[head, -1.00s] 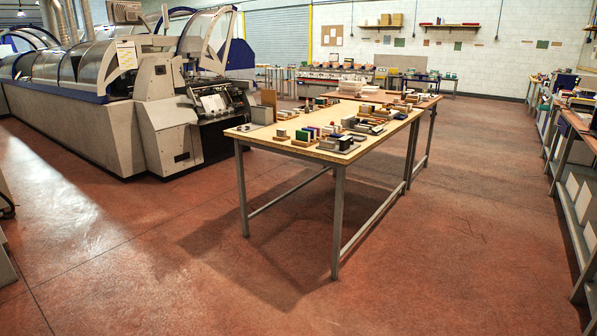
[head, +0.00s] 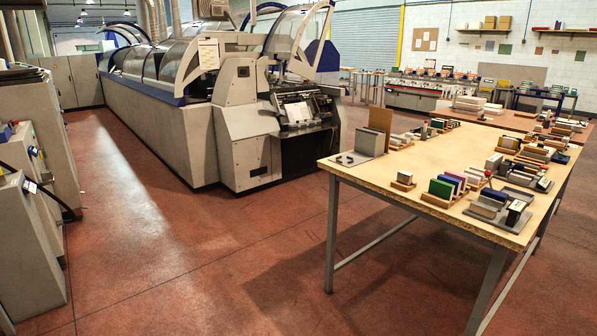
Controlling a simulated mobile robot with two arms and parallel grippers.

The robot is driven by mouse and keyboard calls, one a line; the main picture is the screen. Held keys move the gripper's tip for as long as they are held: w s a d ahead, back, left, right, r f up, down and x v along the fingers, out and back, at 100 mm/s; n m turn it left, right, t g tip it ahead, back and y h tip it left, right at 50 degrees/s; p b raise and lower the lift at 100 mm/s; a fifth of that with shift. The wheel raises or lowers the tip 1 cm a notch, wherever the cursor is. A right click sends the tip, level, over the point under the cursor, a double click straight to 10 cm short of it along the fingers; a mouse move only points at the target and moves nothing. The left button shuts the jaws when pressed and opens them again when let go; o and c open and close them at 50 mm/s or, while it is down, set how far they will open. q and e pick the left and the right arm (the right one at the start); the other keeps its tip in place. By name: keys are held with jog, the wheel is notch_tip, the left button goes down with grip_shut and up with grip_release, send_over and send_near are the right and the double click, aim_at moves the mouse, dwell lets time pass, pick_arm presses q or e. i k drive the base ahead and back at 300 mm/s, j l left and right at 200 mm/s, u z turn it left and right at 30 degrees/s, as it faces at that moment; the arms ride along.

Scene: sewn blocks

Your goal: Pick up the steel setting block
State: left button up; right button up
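No steel setting block can be made out for certain. A grey metal-looking block (head: 370,141) stands upright at the left end of the wooden table (head: 385,190), in front of a brown board. Other small grey pieces are too small to tell apart. Neither of my grippers is in view.
Coloured blocks in a wooden rack (head: 447,187) and a grey tray (head: 497,211) sit near the table's front edge. A large grey machine (head: 180,125) stands behind left, with cabinets (head: 32,230) at far left. Red floor between them is clear.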

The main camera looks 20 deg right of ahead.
aim_at(403, 177)
jog(key=i+z, duration=0.15)
jog(key=i, duration=0.3)
jog(key=i+z, duration=0.2)
jog(key=i, duration=0.25)
jog(key=i+j+z, duration=0.15)
jog(key=i, duration=0.3)
jog(key=i+j+z, duration=0.2)
jog(key=i, duration=0.2)
jog(key=i+j+z, duration=0.15)
jog(key=i, duration=0.3)
jog(key=j, duration=0.1)
